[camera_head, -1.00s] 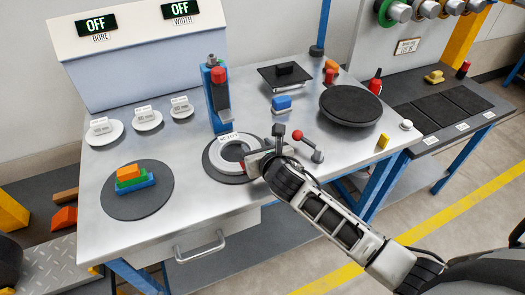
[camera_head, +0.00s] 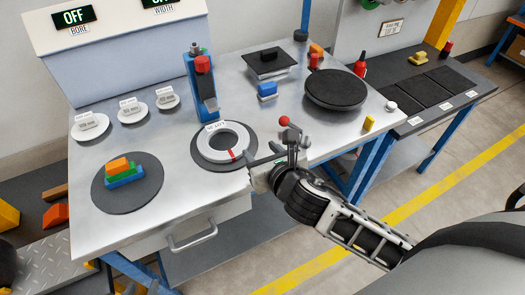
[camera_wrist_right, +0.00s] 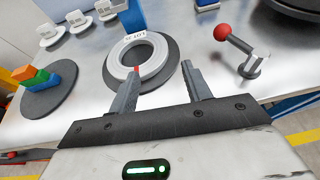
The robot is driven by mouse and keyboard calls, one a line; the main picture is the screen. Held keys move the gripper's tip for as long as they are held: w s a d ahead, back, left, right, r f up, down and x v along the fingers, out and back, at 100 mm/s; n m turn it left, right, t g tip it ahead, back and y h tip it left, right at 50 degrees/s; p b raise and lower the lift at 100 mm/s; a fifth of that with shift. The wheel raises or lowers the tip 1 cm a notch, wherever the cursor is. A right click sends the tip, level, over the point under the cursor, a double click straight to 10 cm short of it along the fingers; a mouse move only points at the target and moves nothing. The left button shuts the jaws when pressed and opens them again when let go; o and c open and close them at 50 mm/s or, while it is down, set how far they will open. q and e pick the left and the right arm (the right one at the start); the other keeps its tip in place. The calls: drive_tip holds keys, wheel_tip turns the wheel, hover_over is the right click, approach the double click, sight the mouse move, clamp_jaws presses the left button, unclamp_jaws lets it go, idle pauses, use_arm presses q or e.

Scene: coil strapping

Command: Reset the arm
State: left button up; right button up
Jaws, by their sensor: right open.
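My right gripper (camera_head: 272,165) is open and empty at the front edge of the steel table, just right of the coil. In the right wrist view its two fingers (camera_wrist_right: 160,85) are apart with nothing between them. The light grey coil (camera_head: 205,148) lies flat on a dark round pad (camera_head: 197,157), with a red strap mark (camera_head: 236,154) on its front right side and a label on its far side. The coil also shows beyond the fingers in the right wrist view (camera_wrist_right: 122,65). My left gripper is not in view.
A red-knobbed lever (camera_head: 285,121) stands close behind my right gripper. A blue post tool (camera_head: 203,85) stands behind the coil. Stacked coloured blocks (camera_head: 122,172) sit on a dark disc at left. A black turntable (camera_head: 335,90) is at right. Free tabletop lies left of the coil.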

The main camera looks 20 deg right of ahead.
drive_tip(key=s+d+f+m+g, duration=0.15)
drive_tip(key=s+m+g, duration=0.35)
drive_tip(key=s+m, duration=0.85)
drive_tip(key=s+f+m+g, duration=0.2)
drive_tip(key=s+m+g, duration=0.4)
drive_tip(key=m, duration=1.4)
drive_tip(key=w+a+f+t+y, duration=0.3)
drive_tip(key=w+a+f+t, duration=0.2)
drive_tip(key=f+t, duration=0.2)
drive_tip(key=shift+w+f+t, duration=0.25)
drive_tip(key=shift+f+t, duration=0.05)
drive_tip(key=shift+f, duration=0.5)
